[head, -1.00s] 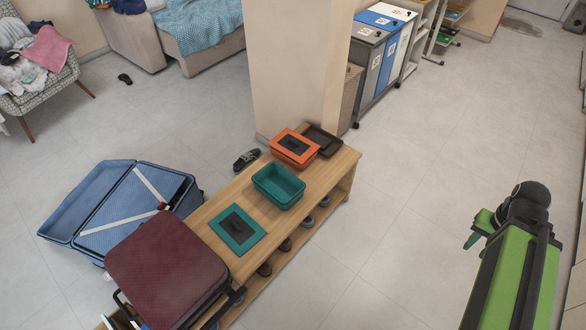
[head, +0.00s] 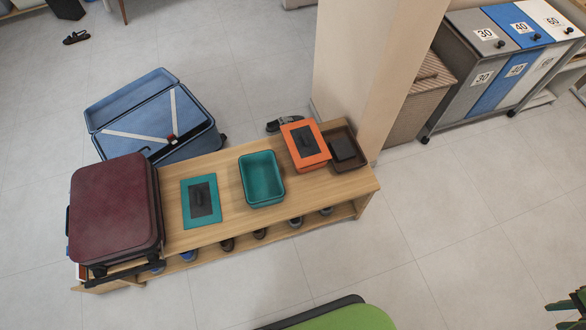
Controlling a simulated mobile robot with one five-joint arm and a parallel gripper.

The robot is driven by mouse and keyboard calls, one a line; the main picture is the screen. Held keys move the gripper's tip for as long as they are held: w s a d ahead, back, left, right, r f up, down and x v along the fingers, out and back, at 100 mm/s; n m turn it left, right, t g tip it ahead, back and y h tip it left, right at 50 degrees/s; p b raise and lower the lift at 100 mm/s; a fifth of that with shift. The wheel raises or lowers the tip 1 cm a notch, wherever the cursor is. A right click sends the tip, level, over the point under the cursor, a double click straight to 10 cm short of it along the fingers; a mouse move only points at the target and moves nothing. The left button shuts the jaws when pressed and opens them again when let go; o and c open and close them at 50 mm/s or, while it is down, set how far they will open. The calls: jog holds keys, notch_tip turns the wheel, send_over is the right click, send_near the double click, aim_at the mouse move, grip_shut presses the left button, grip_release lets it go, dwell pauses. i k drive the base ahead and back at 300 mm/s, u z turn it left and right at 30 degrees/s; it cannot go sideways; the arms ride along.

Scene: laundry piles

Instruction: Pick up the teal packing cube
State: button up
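An open teal box (head: 262,179), which looks like the teal packing cube, stands upright and empty on the wooden bench. A flat teal panel with a dark centre (head: 201,201) lies on the bench to its left, apart from it. My gripper (head: 570,303) shows only in part at the lower right edge, far from the teal box. I cannot tell whether it is open or shut. My green arm covers the bottom middle of the view.
Shoes sit below. An open blue suitcase (head: 165,115) lies behind. A pillar (head: 375,70) stands behind the right end. The front floor is clear.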

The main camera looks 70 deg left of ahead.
aim_at(262, 181)
jog(key=u, duration=0.15)
jog(key=i, duration=0.15)
jog(key=z, duration=0.25)
jog(key=k, duration=0.1)
jog(key=u, duration=2.9)
jog(key=k, duration=0.15)
jog(key=u, duration=1.95)
jog(key=k, duration=0.4)
jog(key=z, duration=0.35)
jog(key=i, duration=1.35)
jog(key=u, duration=0.25)
